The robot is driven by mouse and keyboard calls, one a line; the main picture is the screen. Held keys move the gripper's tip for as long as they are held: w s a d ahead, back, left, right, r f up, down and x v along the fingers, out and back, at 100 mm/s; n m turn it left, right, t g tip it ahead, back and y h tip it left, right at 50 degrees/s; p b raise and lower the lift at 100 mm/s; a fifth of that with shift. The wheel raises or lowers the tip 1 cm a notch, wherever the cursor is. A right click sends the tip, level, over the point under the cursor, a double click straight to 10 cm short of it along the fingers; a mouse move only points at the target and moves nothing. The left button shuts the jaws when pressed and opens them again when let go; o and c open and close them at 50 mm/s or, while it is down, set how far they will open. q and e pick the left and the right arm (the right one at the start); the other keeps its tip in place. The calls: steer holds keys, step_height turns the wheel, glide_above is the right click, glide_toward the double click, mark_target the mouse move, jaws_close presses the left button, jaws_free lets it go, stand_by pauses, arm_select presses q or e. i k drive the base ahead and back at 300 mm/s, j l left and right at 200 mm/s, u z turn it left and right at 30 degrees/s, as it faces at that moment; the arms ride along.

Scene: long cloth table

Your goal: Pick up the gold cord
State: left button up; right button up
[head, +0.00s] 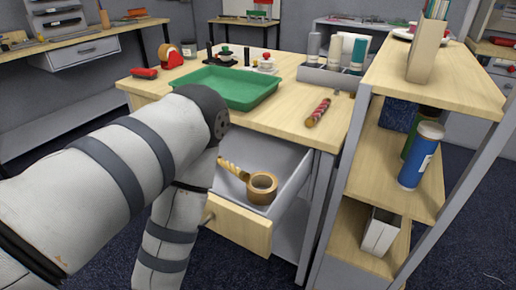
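A twisted gold cord (232,170) lies in the open drawer (288,185) under the wooden worktop, beside a brown tape roll (263,188). My arm hides part of the drawer, and the cord's left end is not clear. My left arm comes in from the left, bends in front of the worktop and runs down past the drawer's left side. Its gripper is not in view. My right gripper is not in view either.
The worktop (285,115) holds a green tray (232,88), a patterned red roll (318,113) and a grey bottle holder (325,77). A shelf unit (440,85) stands close on the right of the drawer. The drawer front (238,222) juts out.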

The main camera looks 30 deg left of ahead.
mark_target(243, 176)
steer(key=j+z, duration=0.3)
steer(key=j, duration=0.25)
steer(key=j+z, duration=0.25)
steer(key=j, duration=0.3)
steer(key=k+j+z, duration=0.1)
steer(key=j+z, duration=0.2)
steer(key=j, duration=0.25)
steer(key=k+j+z, duration=0.1)
steer(key=j+z, duration=0.2)
steer(key=j, duration=0.2)
steer(key=k+j, duration=0.35)
steer(key=j, duration=0.3)
steer(key=i+l+z, duration=0.15)
steer(key=i+l, duration=0.15)
steer(key=l, duration=0.05)
